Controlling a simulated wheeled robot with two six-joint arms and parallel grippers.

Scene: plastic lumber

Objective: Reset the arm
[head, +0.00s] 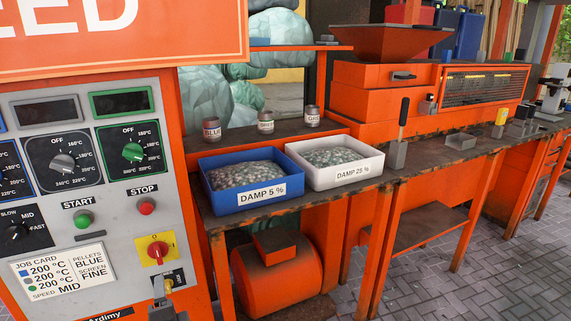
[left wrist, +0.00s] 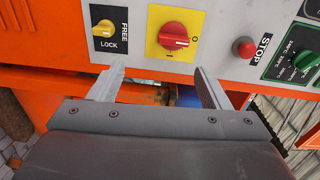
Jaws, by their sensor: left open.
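My left gripper (head: 166,305) shows at the bottom edge of the head view, in front of the lower right of the control panel (head: 190,215). In the left wrist view the gripper (left wrist: 160,85) is open, with nothing between its two fingers. A yellow FREE/LOCK switch (left wrist: 104,29) lies beyond one finger. A red rotary switch on a yellow plate (left wrist: 173,36) lies ahead of the gap. The fingers look apart from both switches, though the exact gap cannot be told. My right gripper is not in view.
The panel also has a red STOP button (head: 147,206) and a green START button (head: 83,219). A blue tray (head: 240,198) and a white tray (head: 342,176) of pellets stand on the orange bench to the right. Paved floor (head: 485,275) is clear at lower right.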

